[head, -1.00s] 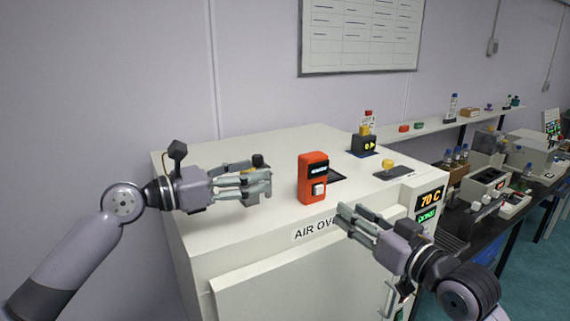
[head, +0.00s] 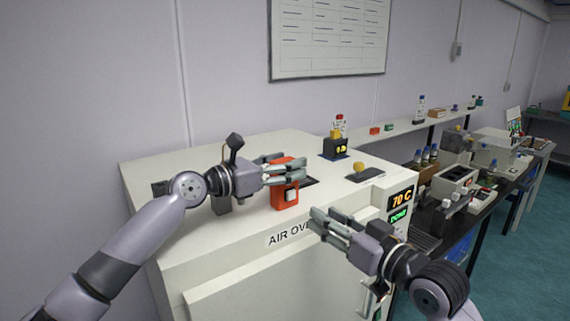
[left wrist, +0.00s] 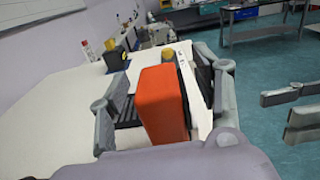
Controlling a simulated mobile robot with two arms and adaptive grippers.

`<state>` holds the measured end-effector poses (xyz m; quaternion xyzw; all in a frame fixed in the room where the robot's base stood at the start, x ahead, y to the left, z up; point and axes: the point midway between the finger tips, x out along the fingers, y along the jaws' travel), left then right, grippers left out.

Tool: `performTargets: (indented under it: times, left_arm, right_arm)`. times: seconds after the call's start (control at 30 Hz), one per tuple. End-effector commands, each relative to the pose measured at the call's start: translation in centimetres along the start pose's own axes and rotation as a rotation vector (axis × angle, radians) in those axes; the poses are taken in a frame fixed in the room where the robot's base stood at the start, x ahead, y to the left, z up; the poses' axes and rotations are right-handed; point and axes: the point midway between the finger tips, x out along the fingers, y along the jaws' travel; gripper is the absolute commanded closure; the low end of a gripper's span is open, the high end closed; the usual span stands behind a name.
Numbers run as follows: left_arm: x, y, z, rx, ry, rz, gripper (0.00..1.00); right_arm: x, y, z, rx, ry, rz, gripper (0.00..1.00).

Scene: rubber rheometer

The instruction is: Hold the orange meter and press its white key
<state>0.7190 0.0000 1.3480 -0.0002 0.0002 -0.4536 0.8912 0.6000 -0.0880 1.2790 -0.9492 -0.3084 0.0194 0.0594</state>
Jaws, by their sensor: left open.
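The orange meter (head: 278,199) stands upright on top of the white air oven (head: 170,150), near its front edge. Its white key (head: 289,195) shows on the front face, and its upper part is hidden by my left fingers. My left gripper (head: 287,172) is open, with its fingers on either side of the meter. In the left wrist view the orange body (left wrist: 163,105) stands between the spread fingers; I cannot tell whether they touch it. My right gripper (head: 328,222) is open and empty, in front of the oven, to the lower right of the meter.
A black box with a yellow top (head: 336,147) and a yellow knob on a dark plate (head: 360,168) stand behind and right of the meter. The oven's 70 C display (head: 402,197) is at the right. A dark bench (head: 471,217) with instruments lies further right.

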Motion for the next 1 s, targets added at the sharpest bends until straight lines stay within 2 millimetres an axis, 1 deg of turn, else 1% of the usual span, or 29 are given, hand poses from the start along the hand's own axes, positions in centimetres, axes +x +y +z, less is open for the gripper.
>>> performTargets:
  times: [0.27, 1.0]
  left_arm:
    - [0.13, 0.00, -0.04, 0.000, 0.001, 0.000, 0.41]
    - [0.09, 0.02, -0.07, 0.000, 0.001, 0.000, 0.90]
  right_arm:
    - [0.00, -0.01, 0.00, 0.000, 0.000, 0.000, 0.67]
    - [0.00, -0.01, 0.00, 0.000, 0.000, 0.000, 0.67]
